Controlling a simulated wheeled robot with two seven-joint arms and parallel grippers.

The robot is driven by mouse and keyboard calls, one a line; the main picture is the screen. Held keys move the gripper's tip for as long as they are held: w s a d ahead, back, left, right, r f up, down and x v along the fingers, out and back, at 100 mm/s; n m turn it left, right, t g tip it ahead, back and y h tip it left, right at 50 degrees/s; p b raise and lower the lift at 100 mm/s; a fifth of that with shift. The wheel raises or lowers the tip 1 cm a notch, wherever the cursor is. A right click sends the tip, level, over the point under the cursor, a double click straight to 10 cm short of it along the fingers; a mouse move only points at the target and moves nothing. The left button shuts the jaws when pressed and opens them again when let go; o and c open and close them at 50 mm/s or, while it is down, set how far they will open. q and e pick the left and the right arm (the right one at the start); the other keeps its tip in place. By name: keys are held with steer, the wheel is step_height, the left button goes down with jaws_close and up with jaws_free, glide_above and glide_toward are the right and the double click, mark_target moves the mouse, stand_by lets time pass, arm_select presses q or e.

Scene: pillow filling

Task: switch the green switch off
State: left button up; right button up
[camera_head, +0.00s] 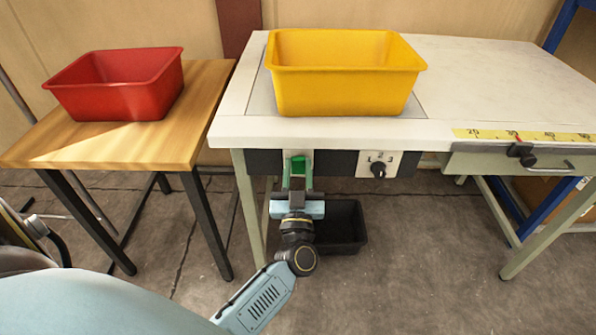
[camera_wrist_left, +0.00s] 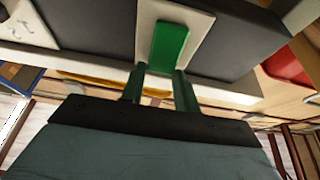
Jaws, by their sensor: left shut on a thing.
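The green switch (camera_head: 298,160) sits on a pale plate on the dark panel under the white table's front edge. In the left wrist view, the green switch (camera_wrist_left: 170,45) stands out from its pale plate, just beyond my fingers. My left gripper (camera_head: 297,172) has come up from below to the panel, with one finger on either side of the switch. It is shut on the switch. The fingertips also show in the left wrist view (camera_wrist_left: 160,72); how much of the switch lies between them is hard to see. My right gripper is not in view.
A rotary knob (camera_head: 378,170) is right of the switch on the panel. A yellow bin (camera_head: 345,90) stands on the white table (camera_head: 480,80), and a red bin (camera_head: 115,100) on the wooden table (camera_head: 205,100). A black bin (camera_head: 352,230) is on the floor behind my gripper.

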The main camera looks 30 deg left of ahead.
arm_select(q)
steer(key=shift+f, duration=0.1)
steer(key=o, duration=1)
steer(key=shift+s+d, duration=0.15)
steer(key=shift+s, duration=0.1)
steer(key=p+v, duration=0.1)
steer(key=v, duration=1.2)
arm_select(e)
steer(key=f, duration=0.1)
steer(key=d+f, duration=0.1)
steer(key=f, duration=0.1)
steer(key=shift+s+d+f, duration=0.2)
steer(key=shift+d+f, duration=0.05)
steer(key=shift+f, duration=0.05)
